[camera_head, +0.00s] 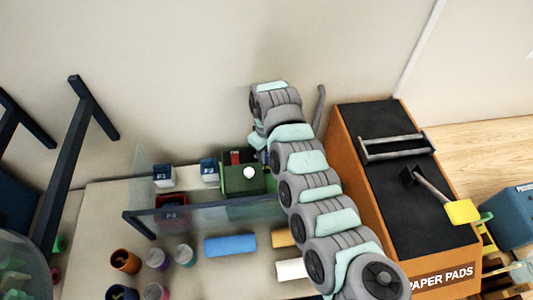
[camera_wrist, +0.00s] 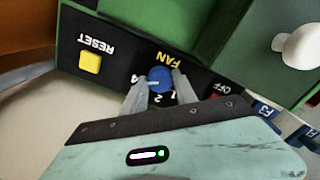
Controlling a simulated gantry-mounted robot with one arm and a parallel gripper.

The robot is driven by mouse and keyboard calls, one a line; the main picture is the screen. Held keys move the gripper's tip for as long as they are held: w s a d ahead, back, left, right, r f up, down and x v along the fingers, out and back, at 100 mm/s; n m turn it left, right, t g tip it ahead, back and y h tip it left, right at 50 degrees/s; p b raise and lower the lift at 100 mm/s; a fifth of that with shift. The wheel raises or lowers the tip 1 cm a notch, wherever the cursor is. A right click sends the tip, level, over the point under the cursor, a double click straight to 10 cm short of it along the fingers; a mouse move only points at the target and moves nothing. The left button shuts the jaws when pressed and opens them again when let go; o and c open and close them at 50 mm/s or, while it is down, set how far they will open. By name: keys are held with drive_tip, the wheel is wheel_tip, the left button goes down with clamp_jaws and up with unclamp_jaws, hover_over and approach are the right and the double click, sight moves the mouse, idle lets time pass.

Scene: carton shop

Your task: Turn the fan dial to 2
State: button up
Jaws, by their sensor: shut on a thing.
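The fan dial is a blue knob (camera_wrist: 160,78) on the black panel strip of a green box, below the upside-down word FAN in the wrist view. A white mark on the knob points to the left in the picture, toward the left finger. The numerals 4, 2 and 1 and the word OFF show around it; any 3 is hidden. My gripper (camera_wrist: 160,84) is shut on the knob, one finger on each side. In the head view the green box (camera_head: 236,187) stands at the back of the table, with my arm reaching behind it; the dial is hidden there.
A yellow RESET button (camera_wrist: 90,63) is left of the dial. A white round knob (camera_head: 249,172) sits on the green box. A clear panel (camera_head: 215,215) stands in front, with cups and a blue roll (camera_head: 230,245) nearby. An orange PAPER PADS unit (camera_head: 345,150) is close to my arm's right.

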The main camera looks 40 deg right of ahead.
clamp_jaws()
drive_tip(key=shift+n, duration=0.3)
drive_tip(key=shift+r+n+p, duration=0.1)
drive_tip(key=shift+n+p, duration=0.2)
drive_tip(key=shift+n, duration=0.7)
drive_tip(key=n, duration=0.9)
drive_tip(key=shift+n, duration=2)
drive_tip(key=o, duration=1.2)
unclamp_jaws()
drive_tip(key=shift+c, duration=0.2)
